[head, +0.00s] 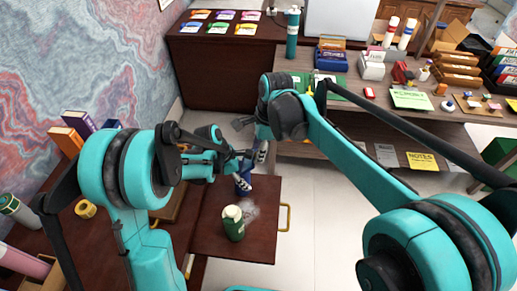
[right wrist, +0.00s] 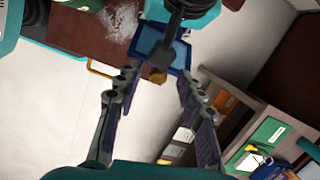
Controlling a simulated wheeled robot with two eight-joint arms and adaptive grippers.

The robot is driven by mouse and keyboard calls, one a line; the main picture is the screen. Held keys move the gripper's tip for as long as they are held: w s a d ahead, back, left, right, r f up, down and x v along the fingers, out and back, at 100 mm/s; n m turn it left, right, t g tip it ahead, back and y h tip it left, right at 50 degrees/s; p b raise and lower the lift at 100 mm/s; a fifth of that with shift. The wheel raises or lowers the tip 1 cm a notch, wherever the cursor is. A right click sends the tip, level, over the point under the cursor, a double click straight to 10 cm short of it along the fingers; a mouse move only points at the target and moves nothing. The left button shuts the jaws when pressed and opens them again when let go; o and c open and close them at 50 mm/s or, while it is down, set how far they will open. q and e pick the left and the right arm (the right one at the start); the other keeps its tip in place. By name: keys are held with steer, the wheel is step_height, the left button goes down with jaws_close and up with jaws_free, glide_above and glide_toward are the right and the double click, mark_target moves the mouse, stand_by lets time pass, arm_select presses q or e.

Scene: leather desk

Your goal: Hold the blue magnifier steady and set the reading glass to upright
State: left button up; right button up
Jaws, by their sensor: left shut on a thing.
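The blue magnifier (right wrist: 181,52) shows in the right wrist view as a square blue frame, partly covered by my left gripper. A small yellow part (right wrist: 157,76) sits at its near edge. In the head view a small blue piece of the magnifier (head: 243,184) shows beside my left gripper (head: 246,168), which is shut on it above the desk. My right gripper (right wrist: 158,72) is open, with its fingers on either side of the space just before the magnifier. In the head view my right gripper (head: 262,152) is small and partly hidden. I cannot tell the reading glass's angle.
A green bottle with a cream cap (head: 233,222) stands on the brown desk leaf (head: 265,245), beside a pale smoky patch (head: 250,212). A brass handle (head: 286,218) is at the leaf's right edge. Shelves (head: 350,135) with stationery stand behind. Pale floor (head: 325,225) is clear on the right.

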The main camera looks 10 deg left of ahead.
step_height(320, 180, up, 12)
steer(key=s+d, duration=0.1)
steer(key=d, duration=0.1)
stand_by(0.4)
steer(key=shift+f, duration=0.1)
steer(key=shift+c, duration=0.3)
steer(key=shift+d+f, duration=0.15)
steer(key=c, duration=0.6)
steer(key=d+f+m+y, duration=0.1)
steer(key=d+f, duration=0.1)
steer(key=d+f+m+y, duration=0.1)
steer(key=d+f, duration=0.1)
steer(key=w+d+f+m+g+y, duration=0.1)
steer(key=d+f, duration=0.1)
steer(key=f, duration=0.1)
steer(key=shift+y, duration=0.3)
jaws_close()
steer(key=s+d+f+m+y, duration=0.2)
steer(key=d+f+m+y, duration=0.15)
steer(key=d, duration=0.25)
steer(key=w+a+f+t+y, duration=0.1)
steer(key=a+f, duration=0.2)
steer(key=a, duration=0.7)
steer(key=shift+w+a+f, duration=0.15)
steer(key=shift+f, duration=0.05)
